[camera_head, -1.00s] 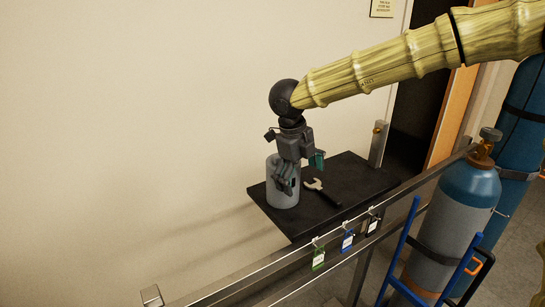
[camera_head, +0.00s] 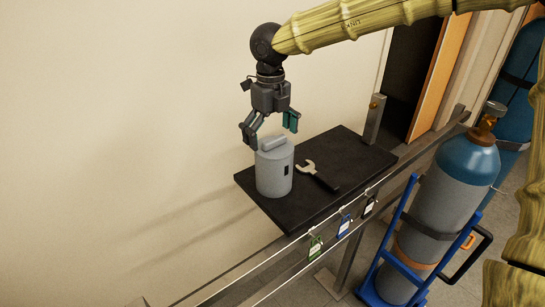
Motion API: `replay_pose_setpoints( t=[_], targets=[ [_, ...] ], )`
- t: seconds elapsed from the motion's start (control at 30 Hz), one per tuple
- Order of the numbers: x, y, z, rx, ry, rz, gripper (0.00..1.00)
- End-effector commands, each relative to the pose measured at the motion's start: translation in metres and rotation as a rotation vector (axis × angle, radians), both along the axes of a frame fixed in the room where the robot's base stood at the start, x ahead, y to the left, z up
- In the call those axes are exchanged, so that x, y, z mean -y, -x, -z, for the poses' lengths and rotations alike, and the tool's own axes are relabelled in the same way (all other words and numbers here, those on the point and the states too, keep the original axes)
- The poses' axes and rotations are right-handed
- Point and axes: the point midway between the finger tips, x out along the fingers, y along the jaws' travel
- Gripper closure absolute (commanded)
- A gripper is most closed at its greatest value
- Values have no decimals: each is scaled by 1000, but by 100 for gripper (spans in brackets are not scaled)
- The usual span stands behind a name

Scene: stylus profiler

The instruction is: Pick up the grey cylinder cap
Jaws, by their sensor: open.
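The grey cylinder cap (camera_head: 274,172) stands upright on the black shelf (camera_head: 345,156), near its left end. It has a raised bar handle (camera_head: 273,144) on top and a dark slot on its side. My gripper (camera_head: 270,137) is above the cap with its fingers spread apart, one on each side of the handle in this view. Nothing is held in it. I cannot tell from this view whether a finger touches the cap.
A wrench (camera_head: 318,176) lies on the shelf just right of the cap. Several tags, one of them blue (camera_head: 344,226), hang from the rail in front. A blue and grey gas cylinder (camera_head: 446,211) stands on a blue hand truck (camera_head: 394,254) at the right. A plain wall is behind.

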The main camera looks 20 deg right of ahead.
Motion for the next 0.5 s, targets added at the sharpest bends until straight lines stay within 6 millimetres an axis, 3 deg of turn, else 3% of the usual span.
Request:
replay_pose_setpoints(
  t=[0.3,0.5],
  targets=[
    [5,9,37,-3,0,4,0],
    [4,8,48,-1,0,3,0]
  ],
)
